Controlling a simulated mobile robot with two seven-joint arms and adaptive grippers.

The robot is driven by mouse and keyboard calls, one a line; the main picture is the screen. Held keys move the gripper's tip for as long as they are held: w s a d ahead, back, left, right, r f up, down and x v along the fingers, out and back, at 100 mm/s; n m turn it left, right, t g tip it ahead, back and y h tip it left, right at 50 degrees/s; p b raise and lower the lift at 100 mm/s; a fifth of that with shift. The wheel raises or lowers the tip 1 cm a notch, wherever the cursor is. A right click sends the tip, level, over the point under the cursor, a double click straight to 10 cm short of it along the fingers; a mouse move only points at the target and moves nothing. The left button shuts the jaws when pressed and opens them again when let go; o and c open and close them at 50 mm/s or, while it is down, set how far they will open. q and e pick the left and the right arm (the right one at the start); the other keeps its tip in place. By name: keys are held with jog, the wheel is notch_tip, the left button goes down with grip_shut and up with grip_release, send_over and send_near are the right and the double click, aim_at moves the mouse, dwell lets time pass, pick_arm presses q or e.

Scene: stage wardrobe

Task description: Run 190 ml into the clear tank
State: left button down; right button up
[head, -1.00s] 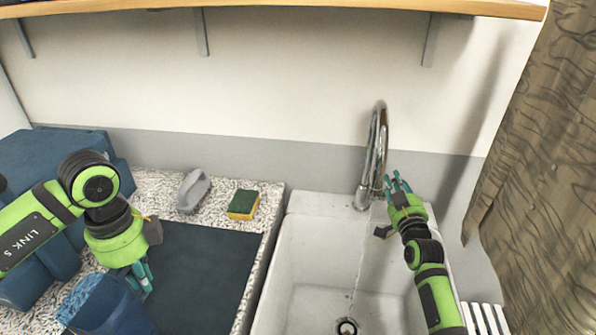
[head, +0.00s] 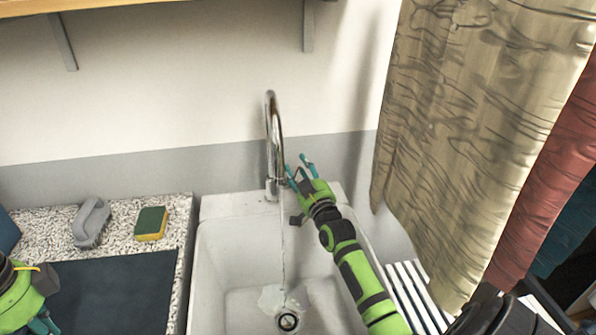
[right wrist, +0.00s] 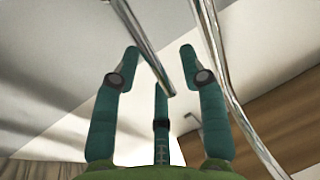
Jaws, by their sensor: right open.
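A chrome tap (head: 274,140) stands at the back of the white sink (head: 215,270). A thin stream of water (head: 284,250) falls from it to the basin floor. My right gripper (head: 301,164) is open beside the tap, on its right. In the right wrist view a chrome rod (right wrist: 145,50) ends between my open fingers (right wrist: 160,60), with no clear contact; a longer chrome tube (right wrist: 225,95) passes to the right. My left gripper (head: 44,324) is cut off at the lower left; its jaw opening is unclear. No clear tank shows in either view.
Left of the sink, a grey brush (head: 91,222) and a yellow-green sponge (head: 151,224) lie on the speckled counter behind a dark mat (head: 100,290). A white slatted rack (head: 415,290) is right of the sink. Patterned curtains (head: 470,130) hang at the right.

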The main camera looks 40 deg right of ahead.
jog(key=v, duration=1.2)
